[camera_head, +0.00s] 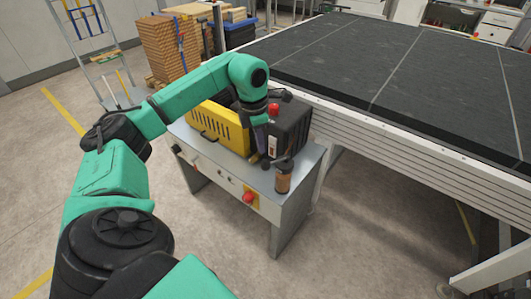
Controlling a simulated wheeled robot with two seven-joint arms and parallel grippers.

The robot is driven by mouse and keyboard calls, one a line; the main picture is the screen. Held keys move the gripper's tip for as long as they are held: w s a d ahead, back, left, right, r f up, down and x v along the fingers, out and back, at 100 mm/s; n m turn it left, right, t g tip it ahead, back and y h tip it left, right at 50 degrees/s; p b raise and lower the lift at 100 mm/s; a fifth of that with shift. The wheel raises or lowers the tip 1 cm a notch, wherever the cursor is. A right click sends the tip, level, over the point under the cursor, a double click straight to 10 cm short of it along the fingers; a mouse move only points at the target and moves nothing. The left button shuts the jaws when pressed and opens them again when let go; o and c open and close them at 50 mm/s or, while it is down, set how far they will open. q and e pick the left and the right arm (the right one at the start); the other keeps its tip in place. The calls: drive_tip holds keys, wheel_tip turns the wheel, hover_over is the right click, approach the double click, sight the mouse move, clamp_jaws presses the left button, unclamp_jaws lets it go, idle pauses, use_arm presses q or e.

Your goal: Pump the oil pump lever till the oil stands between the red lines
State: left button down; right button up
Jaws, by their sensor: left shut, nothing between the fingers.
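The oil pump looks to be the black box unit (293,128) on the grey metal cabinet at the centre. A red knob (273,110), apparently the end of the pump lever, shows at its upper left, right beside my left wrist. A narrow pale strip with red marks (273,146), apparently the oil gauge, is on its front; the oil level is too small to read. My left gripper (262,158) points down in front of the unit, close to its left front edge. It is shut and empty. I cannot tell whether it touches anything. My right gripper is out of view.
A yellow slotted housing (220,128) stands left of the pump on the cabinet (225,172). A brown jar (283,180) stands at the right front corner. A red button (248,197) is on the cabinet front. A large black-topped table (400,75) lies to the right.

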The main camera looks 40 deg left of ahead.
sight(263, 162)
use_arm(q)
drive_tip(key=f+b, duration=0.1)
drive_tip(key=f, duration=0.1)
drive_tip(key=f+b, duration=0.3)
drive_tip(key=f, duration=0.1)
drive_tip(key=shift+w+d, duration=0.15)
drive_tip(key=shift+w, duration=0.15)
drive_tip(key=shift+f, duration=0.15)
